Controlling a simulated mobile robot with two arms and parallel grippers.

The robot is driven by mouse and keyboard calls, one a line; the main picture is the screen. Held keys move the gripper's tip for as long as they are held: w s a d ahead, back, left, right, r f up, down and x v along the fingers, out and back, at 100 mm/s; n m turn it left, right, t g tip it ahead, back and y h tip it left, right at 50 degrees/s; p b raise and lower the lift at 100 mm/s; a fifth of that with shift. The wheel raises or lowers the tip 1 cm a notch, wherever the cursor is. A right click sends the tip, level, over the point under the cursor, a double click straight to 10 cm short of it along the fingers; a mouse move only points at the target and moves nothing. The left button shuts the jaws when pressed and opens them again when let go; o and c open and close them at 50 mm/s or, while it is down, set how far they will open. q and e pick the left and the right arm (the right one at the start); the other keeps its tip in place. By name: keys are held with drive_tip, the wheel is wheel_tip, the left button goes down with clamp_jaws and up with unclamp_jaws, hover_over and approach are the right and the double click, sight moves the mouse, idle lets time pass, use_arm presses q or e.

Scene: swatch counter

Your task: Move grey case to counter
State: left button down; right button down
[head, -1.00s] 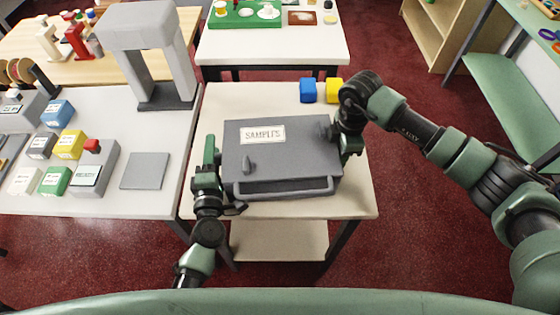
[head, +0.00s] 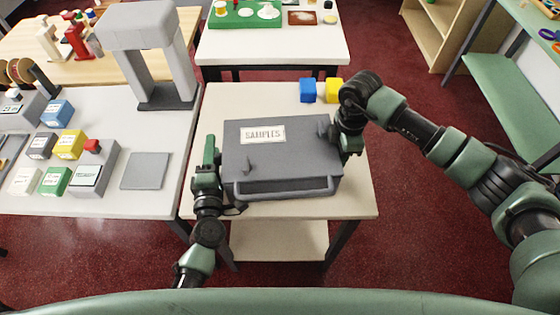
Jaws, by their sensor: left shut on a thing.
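The grey case (head: 285,158) lies flat, lid up, at a small cream table (head: 355,198), with a white "SAMPLES" label on its lid and a bar handle along its near side. My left gripper (head: 212,162) is at the case's left edge, shut on it. My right gripper (head: 345,138) is at the case's right edge; its fingers are mostly hidden by its own wrist and the case. I cannot tell whether the case touches the tabletop. The white counter (head: 110,205) stands to the left, close to the small table.
A flat grey square pad (head: 145,171) lies on the counter's right part. A grey arch (head: 150,50) stands behind it. Several small coloured boxes and a grey device with a red button (head: 92,146) are left of the pad. Blue (head: 308,90) and yellow (head: 333,90) blocks sit behind the case.

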use_arm(q)
drive_tip(key=shift+r, duration=0.1)
use_arm(e)
drive_tip(key=shift+w+r, duration=0.1)
drive_tip(key=shift+r, duration=0.1)
